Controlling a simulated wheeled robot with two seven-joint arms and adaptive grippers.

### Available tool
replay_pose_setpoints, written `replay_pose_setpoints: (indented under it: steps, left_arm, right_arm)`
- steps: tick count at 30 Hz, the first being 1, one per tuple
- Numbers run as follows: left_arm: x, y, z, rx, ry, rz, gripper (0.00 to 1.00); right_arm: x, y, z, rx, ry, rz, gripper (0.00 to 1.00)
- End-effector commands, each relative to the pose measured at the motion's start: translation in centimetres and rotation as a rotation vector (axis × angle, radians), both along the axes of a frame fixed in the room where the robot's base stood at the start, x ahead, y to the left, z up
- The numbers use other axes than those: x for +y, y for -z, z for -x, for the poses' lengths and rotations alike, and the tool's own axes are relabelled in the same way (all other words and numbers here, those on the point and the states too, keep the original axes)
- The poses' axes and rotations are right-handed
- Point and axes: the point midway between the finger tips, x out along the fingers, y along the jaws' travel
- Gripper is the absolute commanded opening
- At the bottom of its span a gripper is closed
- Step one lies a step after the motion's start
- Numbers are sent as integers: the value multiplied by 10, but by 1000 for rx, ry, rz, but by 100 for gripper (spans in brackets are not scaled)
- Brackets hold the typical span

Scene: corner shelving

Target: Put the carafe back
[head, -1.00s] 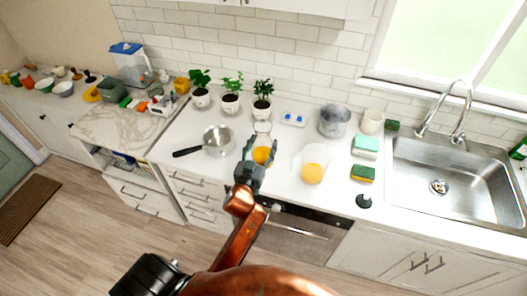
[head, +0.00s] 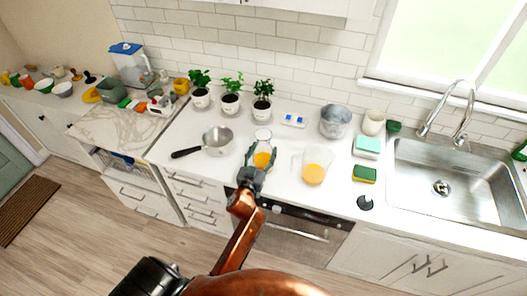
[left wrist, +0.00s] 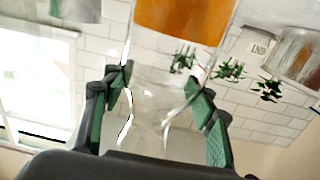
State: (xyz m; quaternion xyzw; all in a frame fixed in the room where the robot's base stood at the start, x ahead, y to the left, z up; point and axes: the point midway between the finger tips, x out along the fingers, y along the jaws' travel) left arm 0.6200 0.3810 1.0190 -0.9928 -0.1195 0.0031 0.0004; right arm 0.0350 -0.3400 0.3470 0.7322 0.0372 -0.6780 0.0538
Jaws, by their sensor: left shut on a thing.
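The carafe (head: 263,137) is clear glass with orange liquid low inside. It looks upright at the middle of the white counter. My left gripper (head: 262,153) reaches it from the front, with one finger on each side, and is shut on it. In the left wrist view, which is upside down, the carafe's glass (left wrist: 152,105) runs between the green-padded fingers (left wrist: 158,82), and the orange liquid shows at the top. I cannot tell whether its base touches the counter. My right gripper is not in view.
A clear jug (head: 317,161) with orange liquid stands close on the right. A saucepan (head: 217,140) stands on the left. Potted plants (head: 231,102) line the back wall. Sponges (head: 365,173) and a sink (head: 455,185) are at right. The counter's front left is clear.

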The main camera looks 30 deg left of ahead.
Motion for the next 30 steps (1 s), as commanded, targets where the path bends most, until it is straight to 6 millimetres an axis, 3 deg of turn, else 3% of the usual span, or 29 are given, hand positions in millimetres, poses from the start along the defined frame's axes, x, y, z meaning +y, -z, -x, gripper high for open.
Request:
replay_pose_setpoints:
  steps: [4,5,6,12,22,26,30]
  left_arm:
    - [-1,0,0,-6,2,-1,0]
    - [0,3,0,0,0,0,54]
    - [0,2,0,0,0,0,57]
    - [0,2,0,0,0,0,70]
    - [0,-2,0,-1,0,-1,70]
    - [-4,1,15,1,0,2,70]
    - [-10,1,44,2,-1,3,70]
  right_arm:
    - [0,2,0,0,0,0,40]
    - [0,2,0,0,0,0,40]
    - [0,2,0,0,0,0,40]
    - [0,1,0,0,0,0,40]
    - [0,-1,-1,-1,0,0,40]
    - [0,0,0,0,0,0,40]
    - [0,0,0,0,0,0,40]
